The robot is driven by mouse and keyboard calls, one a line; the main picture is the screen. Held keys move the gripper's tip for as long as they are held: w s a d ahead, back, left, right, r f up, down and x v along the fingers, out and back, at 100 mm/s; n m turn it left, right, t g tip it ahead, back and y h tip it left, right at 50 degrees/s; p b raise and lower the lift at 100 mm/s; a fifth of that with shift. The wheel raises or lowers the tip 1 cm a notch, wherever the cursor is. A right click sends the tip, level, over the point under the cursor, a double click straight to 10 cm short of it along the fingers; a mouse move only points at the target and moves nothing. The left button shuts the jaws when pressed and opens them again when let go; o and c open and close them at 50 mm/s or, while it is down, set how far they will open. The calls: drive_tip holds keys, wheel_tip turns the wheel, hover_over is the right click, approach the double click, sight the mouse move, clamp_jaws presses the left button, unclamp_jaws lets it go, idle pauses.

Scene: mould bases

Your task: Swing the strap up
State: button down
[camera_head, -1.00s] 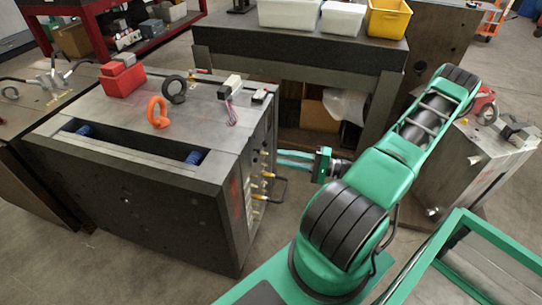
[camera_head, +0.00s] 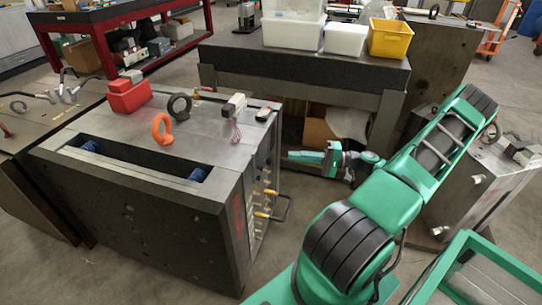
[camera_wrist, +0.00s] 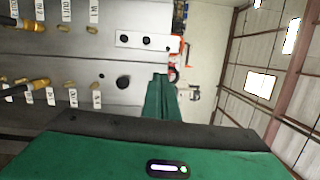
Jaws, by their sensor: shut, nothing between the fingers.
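The mould base (camera_head: 130,215) is a large dark steel block at left, with fittings along its right side. In the wrist view its side face (camera_wrist: 75,45) fills the upper left. A light bar with dark holes (camera_wrist: 133,40), which looks like the strap, lies flat against that face, its length pointing towards the mould's top edge. I cannot make out the strap in the head view. My gripper (camera_head: 291,156) is shut and empty, just right of that side face. In the wrist view its green fingers (camera_wrist: 160,80) lie below the bar; contact cannot be told.
Yellow-tipped hose fittings (camera_wrist: 38,82) and a black handle (camera_head: 283,208) project from the mould's side. A lifting ring, orange (camera_head: 162,130), and a red box (camera_head: 127,95) sit on top. A dark table (camera_head: 300,70) with bins stands behind. A second block (camera_head: 485,195) is at right.

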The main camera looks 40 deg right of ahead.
sight(260, 143)
drive_tip(key=shift+n+g, duration=0.3)
drive_tip(key=shift+n, duration=0.2)
drive_tip(key=w+a, duration=0.1)
drive_tip(key=w, duration=0.2)
drive_tip(key=w+a+r, duration=0.1)
drive_tip(key=w+a, duration=0.1)
drive_tip(key=w, duration=0.1)
drive_tip(key=w+a+r, duration=0.1)
drive_tip(key=w, duration=0.2)
drive_tip(key=shift+w+a+r, duration=0.1)
drive_tip(key=shift+a, duration=0.3)
drive_tip(key=s+a, duration=0.2)
drive_tip(key=a, duration=0.1)
drive_tip(key=shift+s+a, duration=0.1)
drive_tip(key=shift+s+r, duration=0.1)
